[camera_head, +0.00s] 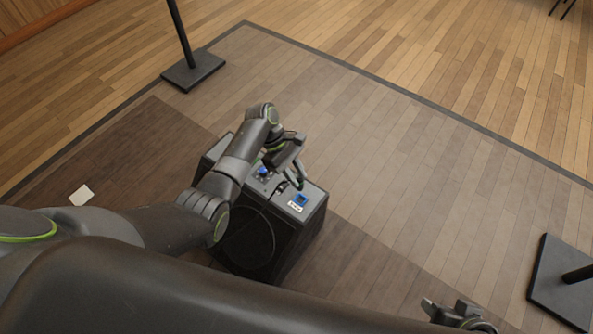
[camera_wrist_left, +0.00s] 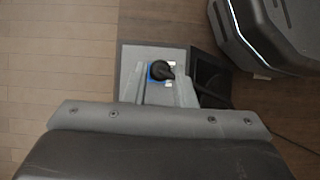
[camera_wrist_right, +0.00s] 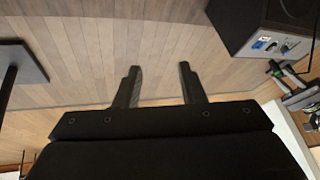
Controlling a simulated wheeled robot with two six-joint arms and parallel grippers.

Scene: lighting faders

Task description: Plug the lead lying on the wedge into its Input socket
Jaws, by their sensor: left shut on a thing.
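The wedge (camera_head: 318,219) is a black box with a grey socket panel on its sloped top. At the panel's right end is a bare blue socket (camera_head: 300,198) with a white label; the lettering is too small to read. My left gripper (camera_head: 291,178) is low over the panel between these sockets, shut on what looks like the lead, a dark piece (camera_head: 282,187) mostly hidden by the fingers. My right gripper (camera_wrist_right: 158,85) is open and empty, away from the wedge.
A stand with a square black base (camera_head: 192,70) is behind the wedge to the left. Another stand base (camera_head: 562,283) is at the right, near my right gripper. The floor beyond the wedge is clear.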

